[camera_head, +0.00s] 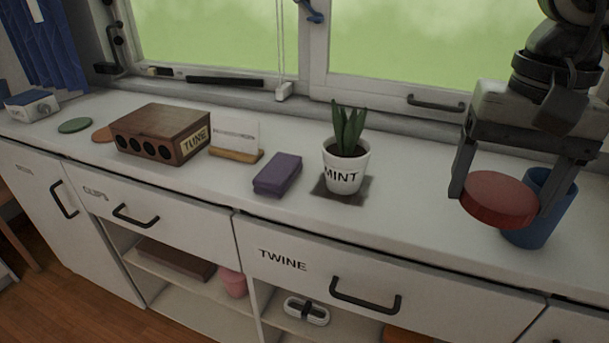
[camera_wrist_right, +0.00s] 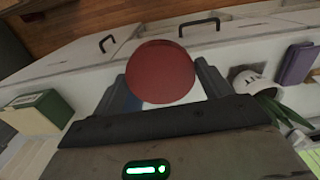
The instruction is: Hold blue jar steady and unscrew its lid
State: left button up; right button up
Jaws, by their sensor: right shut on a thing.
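The blue jar (camera_head: 537,225) stands upright on the white counter at the right, with its rim showing uncovered. A round red lid (camera_head: 497,198) is held between the two fingers of my right gripper (camera_head: 503,207), in front of and left of the jar. The lid overlaps the jar in the picture; I cannot tell whether they touch. In the right wrist view the red lid (camera_wrist_right: 160,73) sits between the fingertips, and a bit of blue jar (camera_wrist_right: 133,101) shows beside one finger. My left gripper is not in view, and nothing visible holds the jar.
A plant in a MINT pot (camera_head: 344,172), a purple block (camera_head: 278,174), a card in a wooden holder (camera_head: 236,155) and a TUNE box (camera_head: 160,135) stand left along the counter (camera_head: 420,195). A green box (camera_wrist_right: 35,112) shows in the wrist view. Counter between pot and lid is clear.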

jog(key=shift+s+d, duration=0.1)
jog(key=shift+s, duration=0.1)
jog(key=w+a+f, duration=0.3)
jog(key=w+f, duration=0.1)
jog(key=w, duration=0.5)
jog(key=p, duration=0.1)
send_over(413, 212)
jog(key=f, duration=0.5)
jog(key=shift+s+d+f, duration=0.1)
jog(key=shift+s+f, duration=0.05)
jog(key=shift+s, duration=0.1)
jog(key=shift+w+f, duration=0.1)
jog(key=shift+f, duration=0.1)
notch_tip(413, 212, down, 2)
jog(key=shift+f+p, duration=0.2)
jog(key=shift+p, duration=0.15)
jog(key=shift+w+f, duration=0.1)
jog(key=shift+f, duration=0.5)
jog(key=o, duration=0.9)
jog(key=shift+o, duration=0.9)
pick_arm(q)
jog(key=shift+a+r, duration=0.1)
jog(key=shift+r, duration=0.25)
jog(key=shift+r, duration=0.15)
pick_arm(e)
jog(key=shift+r, duration=0.1)
